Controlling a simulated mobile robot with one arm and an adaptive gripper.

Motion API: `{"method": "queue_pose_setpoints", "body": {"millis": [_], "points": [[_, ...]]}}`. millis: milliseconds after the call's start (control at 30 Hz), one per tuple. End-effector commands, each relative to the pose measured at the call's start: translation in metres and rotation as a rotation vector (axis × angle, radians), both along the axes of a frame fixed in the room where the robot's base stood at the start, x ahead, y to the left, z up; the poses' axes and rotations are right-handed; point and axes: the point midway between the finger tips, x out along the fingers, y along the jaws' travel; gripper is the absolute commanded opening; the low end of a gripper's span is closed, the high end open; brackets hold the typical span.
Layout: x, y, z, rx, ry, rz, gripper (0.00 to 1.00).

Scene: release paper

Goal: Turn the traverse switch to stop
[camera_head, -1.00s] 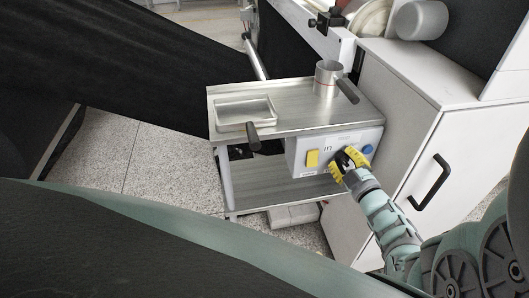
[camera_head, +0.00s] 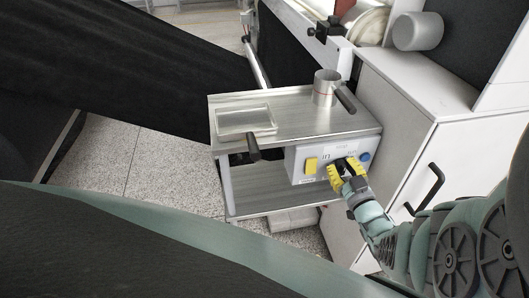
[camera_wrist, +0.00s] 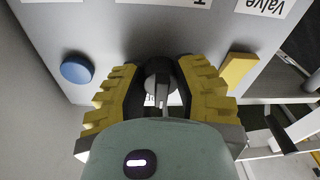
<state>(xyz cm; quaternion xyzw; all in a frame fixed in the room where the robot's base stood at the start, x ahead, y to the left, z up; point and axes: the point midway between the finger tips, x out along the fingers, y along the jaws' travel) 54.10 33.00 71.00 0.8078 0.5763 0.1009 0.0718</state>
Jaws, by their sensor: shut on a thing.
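The traverse switch, a dark rotary knob (camera_wrist: 160,80), sits on the front of the white control box (camera_head: 300,176). My gripper (camera_head: 344,168) has yellow fingers and is at the box front, in the middle of its controls. In the wrist view my gripper (camera_wrist: 162,92) is shut on the knob, with one finger on each side. A light mark on the knob points along the line between the fingers. Part of the knob is hidden behind the fingers and the wrist. The label over it is cut off at the picture's edge.
A blue round button (camera_wrist: 77,69) and a yellow switch (camera_wrist: 238,70) flank the knob. Above the box is a metal shelf (camera_head: 290,121) with a tray (camera_head: 245,118) and a metal cup (camera_head: 325,88). A white cabinet (camera_head: 425,110) stands close on the right.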

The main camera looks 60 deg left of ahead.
Motion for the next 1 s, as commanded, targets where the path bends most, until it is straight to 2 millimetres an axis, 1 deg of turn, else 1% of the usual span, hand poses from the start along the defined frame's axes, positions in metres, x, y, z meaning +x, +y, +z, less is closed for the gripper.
{"method": "queue_pose_setpoints", "body": {"millis": [467,500,767,800,1000], "points": [[0.0007,-0.0003,-0.0003,0.003,0.011,-0.002,0.00],[0.0007,-0.0003,-0.0003,0.003,0.011,-0.002,0.36],[0.0005,-0.0003,-0.0003,0.003,0.010,-0.001,0.63],[0.0004,-0.0002,-0.0003,0.003,0.010,-0.001,0.65],[0.0003,-0.0002,-0.0002,0.004,0.009,-0.001,0.65]]}}
